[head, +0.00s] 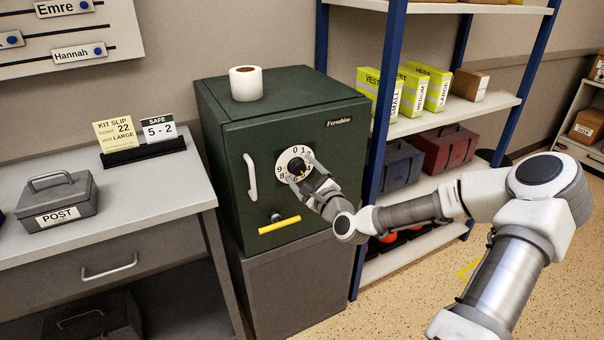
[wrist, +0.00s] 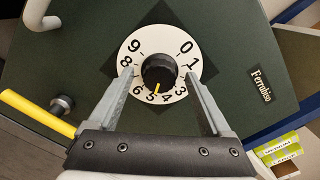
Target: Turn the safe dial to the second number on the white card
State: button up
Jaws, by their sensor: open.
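The dark green safe (head: 225,150) has a white dial plate (head: 284,160) with black digits on its door. In the wrist view the dial plate (wrist: 133,48) has a black centre knob (wrist: 158,68), whose yellow mark points down at about the 5. My gripper (wrist: 158,76) is open, with one finger on each side of the knob, apart from it. The fingers hide some digits at the lower left and lower right. In the head view my gripper (head: 305,173) is in front of the dial. The white card (head: 158,129) on the desk reads "SAFE 5 - 2".
A pale handle (head: 251,177) and a yellow lever (head: 279,225) are on the safe door. A paper roll (head: 246,83) stands on top. A yellow kit slip (head: 115,130) stands beside the card. A grey POST box (head: 57,200) is on the desk. Blue-framed shelving (head: 388,90) stands at right.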

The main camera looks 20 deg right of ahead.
grip_shut()
dwell(0.4)
jog(key=shift+n, duration=0.3)
jog(key=n, duration=0.9)
jog(key=shift+a+f, duration=0.1)
jog(key=n+b, duration=0.1)
jog(key=n, duration=0.3)
jog(key=shift+n+b, duration=1.05)
jog(key=shift+n, duration=1.05)
